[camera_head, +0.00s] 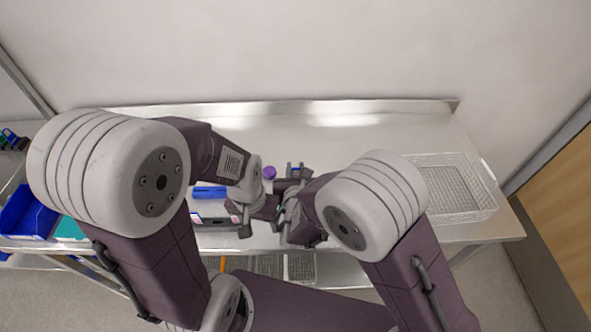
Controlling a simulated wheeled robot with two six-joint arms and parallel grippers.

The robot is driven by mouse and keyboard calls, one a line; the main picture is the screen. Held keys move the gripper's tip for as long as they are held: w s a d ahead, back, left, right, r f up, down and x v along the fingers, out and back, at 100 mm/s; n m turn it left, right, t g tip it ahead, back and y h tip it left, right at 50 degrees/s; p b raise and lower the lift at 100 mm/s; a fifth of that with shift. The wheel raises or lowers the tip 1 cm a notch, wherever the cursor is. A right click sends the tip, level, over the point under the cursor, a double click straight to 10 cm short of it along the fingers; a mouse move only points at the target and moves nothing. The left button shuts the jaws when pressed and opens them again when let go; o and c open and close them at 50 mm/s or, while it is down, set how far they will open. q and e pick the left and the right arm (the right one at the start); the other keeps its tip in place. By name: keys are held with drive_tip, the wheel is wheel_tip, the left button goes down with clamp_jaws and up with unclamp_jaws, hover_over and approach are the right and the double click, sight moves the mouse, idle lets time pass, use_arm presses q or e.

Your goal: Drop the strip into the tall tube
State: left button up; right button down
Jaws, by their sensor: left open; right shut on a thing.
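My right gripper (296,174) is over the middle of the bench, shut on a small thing. A bit of blue shows at its fingertips, but I cannot make out whether it is the strip. My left gripper (241,218) is lower in the picture, near the bench's front edge, open. A small purple round thing (269,172) is between the two wrists; I cannot tell whether it belongs to the tall tube. No tall tube can be clearly made out; my arms hide much of the bench.
A blue flat piece (210,192) and a white-and-dark item (211,221) lie left of my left gripper on the metal bench (400,137). A wire basket (455,190) stands at the right. A blue bin (25,212) is at the far left. The bench's back strip is clear.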

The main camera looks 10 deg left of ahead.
use_arm(q)
drive_tip(key=shift+f+b, duration=0.3)
drive_tip(key=shift+f, duration=0.1)
use_arm(e)
drive_tip(key=shift+f, duration=0.1)
use_arm(q)
drive_tip(key=shift+f+b, duration=0.35)
use_arm(e)
drive_tip(key=shift+f, duration=0.15)
drive_tip(key=shift+f, duration=0.1)
idle(0.3)
use_arm(q)
drive_tip(key=shift+f+b, duration=2.6)
drive_tip(key=shift+r, duration=0.1)
use_arm(e)
wheel_tip(320, 180, down, 4)
drive_tip(key=shift+f, duration=0.2)
drive_tip(key=c, duration=1.2)
unclamp_jaws()
drive_tip(key=shift+o, duration=0.4)
drive_tip(key=o, duration=0.4)
